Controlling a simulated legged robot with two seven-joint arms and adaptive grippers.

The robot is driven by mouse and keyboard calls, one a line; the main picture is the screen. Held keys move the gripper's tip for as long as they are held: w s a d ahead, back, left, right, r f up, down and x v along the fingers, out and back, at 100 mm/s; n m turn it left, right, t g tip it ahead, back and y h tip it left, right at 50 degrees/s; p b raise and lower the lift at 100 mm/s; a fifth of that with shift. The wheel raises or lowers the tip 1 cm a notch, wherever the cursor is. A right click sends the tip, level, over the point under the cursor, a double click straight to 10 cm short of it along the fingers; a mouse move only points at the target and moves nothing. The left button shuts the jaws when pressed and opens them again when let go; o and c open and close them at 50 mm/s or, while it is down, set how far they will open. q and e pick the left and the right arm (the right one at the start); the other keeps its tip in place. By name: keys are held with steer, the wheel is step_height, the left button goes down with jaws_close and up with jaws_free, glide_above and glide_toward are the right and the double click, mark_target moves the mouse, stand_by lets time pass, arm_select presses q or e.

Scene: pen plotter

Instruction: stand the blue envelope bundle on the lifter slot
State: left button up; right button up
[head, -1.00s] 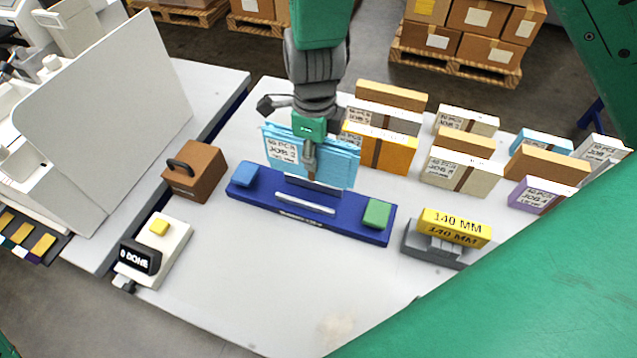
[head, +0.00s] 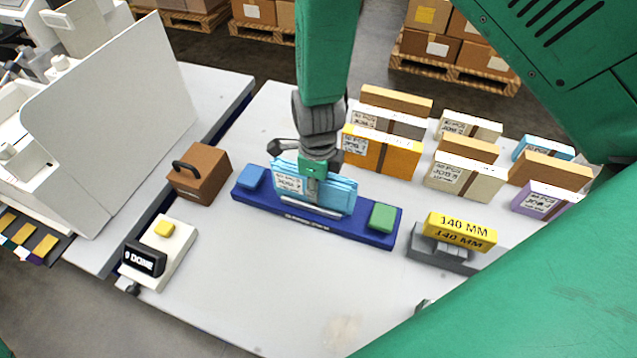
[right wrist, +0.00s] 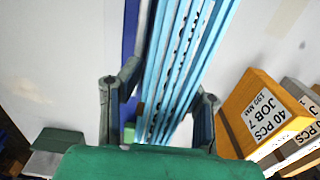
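The blue envelope bundle (head: 338,198), a thick light-blue stack with a white job label, stands upright on the navy lifter (head: 370,233). Its lower edge is down at the slot, behind the pale bar (head: 312,209). My right gripper (head: 313,190) reaches down from above with a finger on each broad face of the bundle. In the right wrist view the fingers (right wrist: 168,88) lie close against both sides of the bundle (right wrist: 195,45), apparently shut on it. The bundle's bottom inside the slot is hidden. My left gripper is not seen.
The lifter has a blue block (head: 251,177) and a green block (head: 383,217) at its ends. A brown handled box (head: 199,174) and a counter (head: 160,252) stand left. A yellow 140 MM block (head: 460,230) stands right. Other bundles (head: 380,152) stand behind.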

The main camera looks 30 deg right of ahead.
steer(key=shift+o, duration=0.8)
steer(key=shift+a, duration=0.25)
steer(key=shift+d, duration=0.4)
steer(key=shift+d+r, duration=0.15)
steer(key=shift+d, duration=0.1)
step_height(320, 180, up, 3)
steer(key=p, duration=0.3)
steer(key=shift+d, duration=0.15)
steer(key=r+p, duration=0.3)
steer(key=a+r+p, duration=0.1)
steer(key=r+p, duration=0.2)
steer(key=shift+s+a+r, duration=0.1)
steer(key=shift+a+r, duration=0.1)
steer(key=shift+d+r+p, duration=0.15)
steer(key=shift+r+p, duration=0.2)
steer(key=shift+p, duration=0.2)
steer(key=shift+d+r, duration=0.2)
steer(key=shift+r, duration=0.15)
steer(key=shift+d+r, duration=0.3)
steer(key=shift+r, duration=0.2)
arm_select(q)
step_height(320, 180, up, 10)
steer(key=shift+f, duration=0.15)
arm_select(e)
steer(key=shift+a, duration=0.55)
